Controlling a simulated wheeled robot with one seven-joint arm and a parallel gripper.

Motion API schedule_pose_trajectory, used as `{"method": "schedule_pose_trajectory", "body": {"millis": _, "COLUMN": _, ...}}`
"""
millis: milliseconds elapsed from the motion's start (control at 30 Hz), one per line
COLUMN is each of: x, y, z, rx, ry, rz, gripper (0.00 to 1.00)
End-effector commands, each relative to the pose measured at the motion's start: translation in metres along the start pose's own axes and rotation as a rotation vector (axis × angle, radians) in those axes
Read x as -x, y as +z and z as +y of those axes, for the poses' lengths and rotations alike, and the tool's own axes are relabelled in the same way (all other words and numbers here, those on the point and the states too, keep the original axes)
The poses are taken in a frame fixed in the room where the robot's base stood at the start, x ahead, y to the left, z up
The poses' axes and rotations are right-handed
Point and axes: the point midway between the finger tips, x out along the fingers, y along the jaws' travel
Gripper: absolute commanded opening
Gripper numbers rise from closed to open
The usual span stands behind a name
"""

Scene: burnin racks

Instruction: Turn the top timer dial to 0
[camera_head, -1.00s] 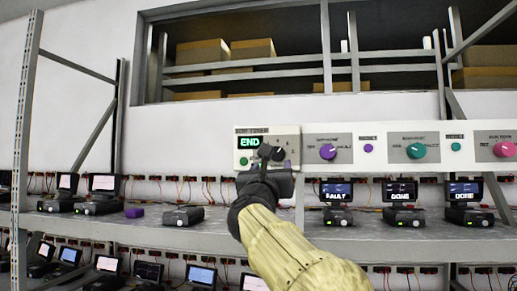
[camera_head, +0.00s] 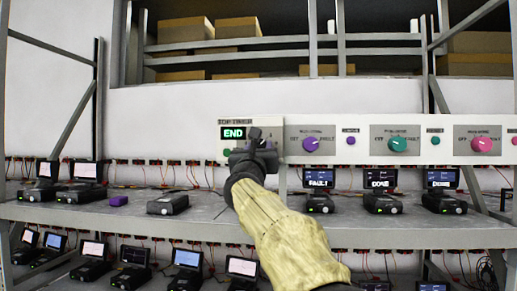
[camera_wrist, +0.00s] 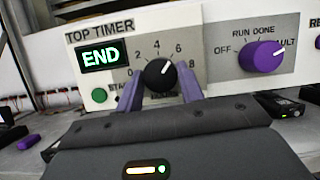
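The top timer dial (camera_wrist: 160,75) is a round black knob with a white mark, on a pale panel (camera_wrist: 115,30) labelled TOP TIMER. Its mark points up and right, roughly toward the 6. A green END display (camera_wrist: 101,56) and a green button (camera_wrist: 99,95) sit left of it. My gripper (camera_wrist: 160,89) is open, with one finger at each lower side of the dial. Gaps seem to show between fingers and knob; contact is unclear. In the head view my gripper (camera_head: 254,135) is in front of the timer (camera_head: 232,133) and largely hides the dial.
A purple RUN DONE FAULT knob (camera_wrist: 263,57) is right of the dial. Teal (camera_head: 397,144) and pink (camera_head: 482,144) knobs are farther along the panel. Below, a shelf (camera_head: 100,212) holds several devices with screens and a purple block (camera_head: 119,200).

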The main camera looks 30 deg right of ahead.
Motion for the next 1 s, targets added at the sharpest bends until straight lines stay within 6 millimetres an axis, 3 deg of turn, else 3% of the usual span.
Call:
{"method": "schedule_pose_trajectory", "body": {"millis": 33, "x": 0.0001, "y": 0.0000, "z": -0.0001, "rx": 0.000, "ry": 0.000, "rz": 0.000, "gripper": 0.27}}
{"method": "schedule_pose_trajectory", "body": {"millis": 100, "x": 0.0001, "y": 0.0001, "z": -0.0001, "rx": 0.000, "ry": 0.000, "rz": 0.000, "gripper": 0.14}}
{"method": "schedule_pose_trajectory", "body": {"millis": 567, "x": 0.0008, "y": -0.0011, "z": -0.0006, "rx": 0.059, "ry": 0.025, "rz": -0.003, "gripper": 0.14}}
{"method": "schedule_pose_trajectory", "body": {"millis": 1000, "x": 0.0007, "y": -0.0013, "z": -0.0030, "rx": 0.347, "ry": 0.142, "rz": -0.016, "gripper": 0.14}}
